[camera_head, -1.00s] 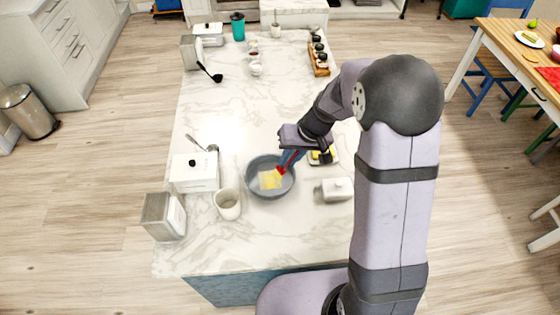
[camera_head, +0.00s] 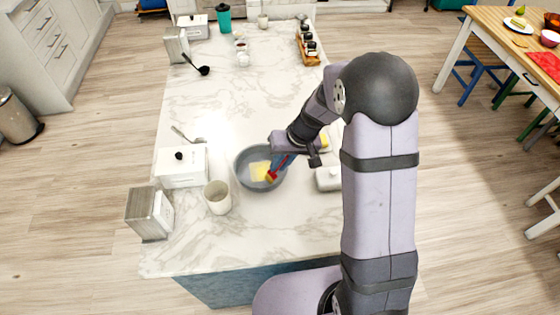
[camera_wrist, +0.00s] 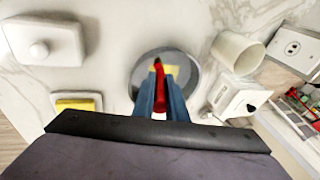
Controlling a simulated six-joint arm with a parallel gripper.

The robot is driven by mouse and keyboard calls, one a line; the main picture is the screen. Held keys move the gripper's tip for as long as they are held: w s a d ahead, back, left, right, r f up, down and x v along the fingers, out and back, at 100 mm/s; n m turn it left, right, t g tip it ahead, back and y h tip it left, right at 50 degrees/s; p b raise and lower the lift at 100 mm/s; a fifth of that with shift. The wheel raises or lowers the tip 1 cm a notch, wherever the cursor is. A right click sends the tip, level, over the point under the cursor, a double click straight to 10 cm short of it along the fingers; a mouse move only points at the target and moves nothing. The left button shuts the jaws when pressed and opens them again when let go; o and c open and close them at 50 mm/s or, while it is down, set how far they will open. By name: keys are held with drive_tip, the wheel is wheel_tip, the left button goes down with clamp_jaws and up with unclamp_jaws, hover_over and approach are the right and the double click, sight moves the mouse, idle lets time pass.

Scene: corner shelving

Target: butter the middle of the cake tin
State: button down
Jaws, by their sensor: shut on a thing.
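The round grey cake tin (camera_head: 243,178) stands on the marble counter, with a yellow butter patch (camera_head: 260,171) on the middle of its floor. My gripper (camera_head: 283,161) is shut on a red brush (camera_head: 271,175) and holds it tilted over the tin's right side. In the wrist view the red brush (camera_wrist: 158,72) lies between the blue fingers, its tip over the yellow patch in the tin (camera_wrist: 192,75). I cannot tell whether the tip touches the tin's floor. A yellow butter block (camera_wrist: 76,104) sits on a dish at the left; my arm partly hides it in the head view.
A white cup (camera_head: 217,197), a white lidded box (camera_head: 181,167) and a grey metal holder (camera_head: 149,213) stand on the left. A black ladle (camera_head: 202,70) lies farther back. The counter's middle is clear.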

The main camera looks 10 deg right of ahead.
drive_tip(key=shift+w+p, duration=1.8)
drive_tip(key=shift+w, duration=2.55)
drive_tip(key=shift+s+a+f+b, duration=0.1)
drive_tip(key=shift+s+a+b, duration=0.15)
drive_tip(key=shift+s, duration=1.2)
drive_tip(key=shift+s+a+r+b, duration=0.1)
drive_tip(key=shift+s+a+b, duration=0.1)
drive_tip(key=shift+s, duration=1.25)
drive_tip(key=shift+s+a+f+b, duration=0.1)
drive_tip(key=shift+s+a+b, duration=0.15)
drive_tip(key=shift+s, duration=1.2)
drive_tip(key=shift+w+a+p, duration=1.55)
drive_tip(key=shift+w+p, duration=0.05)
drive_tip(key=shift+w, duration=2.8)
drive_tip(key=shift+s+b, duration=2.35)
drive_tip(key=shift+s, duration=2.15)
wheel_tip(320, 180, up, 8)
drive_tip(key=p, duration=0.6)
drive_tip(key=shift+d, duration=0.15)
